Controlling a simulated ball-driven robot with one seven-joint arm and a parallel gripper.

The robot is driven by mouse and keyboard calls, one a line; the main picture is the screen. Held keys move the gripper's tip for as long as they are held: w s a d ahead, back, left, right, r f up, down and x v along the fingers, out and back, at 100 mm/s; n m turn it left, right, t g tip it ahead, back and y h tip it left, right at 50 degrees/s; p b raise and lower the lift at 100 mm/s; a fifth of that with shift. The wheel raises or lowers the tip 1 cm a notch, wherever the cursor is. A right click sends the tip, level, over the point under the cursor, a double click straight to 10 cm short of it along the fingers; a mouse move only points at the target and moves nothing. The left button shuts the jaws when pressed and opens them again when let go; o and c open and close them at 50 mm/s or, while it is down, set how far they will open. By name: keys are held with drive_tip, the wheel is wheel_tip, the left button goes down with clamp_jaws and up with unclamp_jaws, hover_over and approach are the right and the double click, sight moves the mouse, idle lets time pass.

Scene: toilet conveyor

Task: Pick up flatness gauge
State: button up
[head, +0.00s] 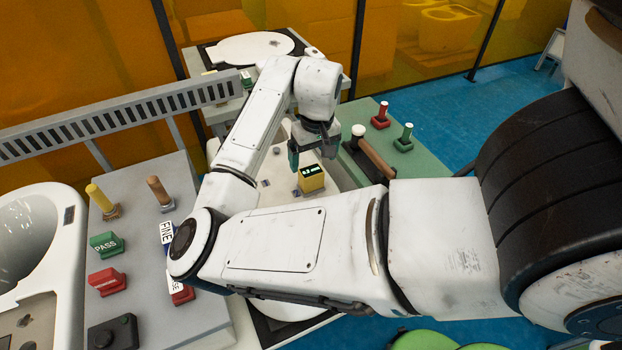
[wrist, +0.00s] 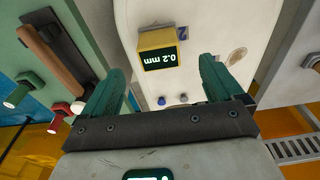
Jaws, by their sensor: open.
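The flatness gauge is a small yellow block (head: 311,179) with a dark display, sitting on a white ceramic surface in the middle of the head view. In the wrist view the gauge (wrist: 157,40) shows upper centre, its display reading 0.2 mm upside down. My gripper (head: 313,150) is above the gauge in the head view, its fingers pointing down. In the wrist view the gripper (wrist: 164,72) is open and empty, with the gauge beyond the fingertips and between their lines. No contact with the gauge is visible. My arm hides part of the ceramic piece.
A green panel (head: 432,158) with a wooden-handled lever (head: 376,155) and red and green knobs stands right of the gauge. A grey panel (head: 140,200) with coloured controls is at left. A white toilet (head: 35,235) stands at far left. A slatted rail (head: 130,112) runs behind.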

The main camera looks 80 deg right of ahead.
sight(311, 170)
drive_tip(key=f, duration=0.4)
drive_tip(key=shift+w+d, duration=0.15)
drive_tip(key=shift+d, duration=0.1)
drive_tip(key=shift+w+d+f+p, duration=0.15)
drive_tip(key=shift+f+p, duration=0.1)
drive_tip(key=shift+f, duration=0.65)
drive_tip(key=shift+w+d+f+p, duration=0.1)
drive_tip(key=shift+d+f+p, duration=0.15)
drive_tip(key=shift+f, duration=0.6)
drive_tip(key=shift+w+d+f+p, duration=0.1)
drive_tip(key=shift+f+p, duration=0.2)
drive_tip(key=shift+f, duration=0.6)
drive_tip(key=shift+c, duration=0.2)
drive_tip(key=c, duration=1.3)
drive_tip(key=shift+r, duration=0.2)
